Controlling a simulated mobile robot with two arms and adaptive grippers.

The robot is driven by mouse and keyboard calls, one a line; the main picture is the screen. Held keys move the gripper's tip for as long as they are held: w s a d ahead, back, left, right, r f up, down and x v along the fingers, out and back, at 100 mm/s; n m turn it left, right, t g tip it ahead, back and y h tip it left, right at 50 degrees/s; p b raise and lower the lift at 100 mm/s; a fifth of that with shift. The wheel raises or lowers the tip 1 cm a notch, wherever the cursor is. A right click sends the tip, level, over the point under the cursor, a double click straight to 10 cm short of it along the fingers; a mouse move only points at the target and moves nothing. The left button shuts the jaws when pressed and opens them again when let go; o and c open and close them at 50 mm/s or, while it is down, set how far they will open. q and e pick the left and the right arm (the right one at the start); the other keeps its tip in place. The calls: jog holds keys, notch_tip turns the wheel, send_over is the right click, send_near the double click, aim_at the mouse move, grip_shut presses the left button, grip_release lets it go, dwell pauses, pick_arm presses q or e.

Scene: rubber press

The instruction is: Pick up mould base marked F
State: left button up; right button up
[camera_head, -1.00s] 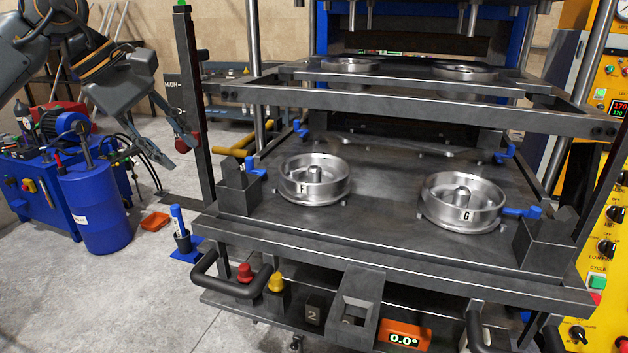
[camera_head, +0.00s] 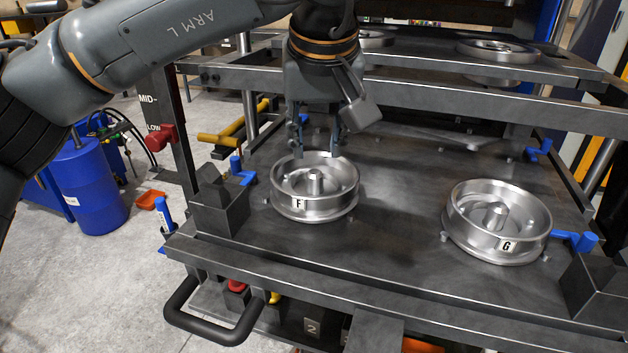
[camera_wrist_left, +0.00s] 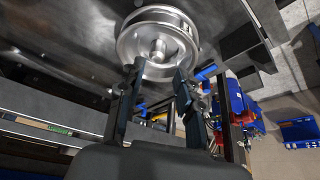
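The mould base marked F (camera_head: 314,207) is a round silver metal dish with a central post. It sits on the dark press plate, left of the mould base marked G (camera_head: 497,222). My left gripper (camera_head: 317,150) is just behind and above the F base's far rim, fingers pointing down. In the left wrist view, the two fingers (camera_wrist_left: 157,80) are spread apart with nothing seen between them, and the F base (camera_wrist_left: 158,46) lies just beyond the tips. Whether a fingertip touches the rim cannot be told. My right gripper is not in view.
The dark press plate (camera_head: 395,220) has free room between the two bases. Blue clamps (camera_head: 241,172) stand at its sides. An upper shelf with horizontal bars (camera_head: 470,92) crosses behind. A dark block (camera_head: 220,203) stands left of F.

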aim_at(316, 172)
pick_arm(q)
jog(key=x, duration=0.3)
jog(key=shift+w, duration=0.3)
jog(key=w+f+p, duration=0.2)
jog(key=shift+f+p, duration=0.2)
jog(key=shift+p, duration=0.2)
jog(key=p+x, duration=0.1)
jog(key=x, duration=0.2)
jog(key=shift+w+f, duration=0.25)
jog(key=shift+s, duration=0.15)
jog(key=c, duration=0.7)
grip_shut()
jog(key=shift+r, duration=0.15)
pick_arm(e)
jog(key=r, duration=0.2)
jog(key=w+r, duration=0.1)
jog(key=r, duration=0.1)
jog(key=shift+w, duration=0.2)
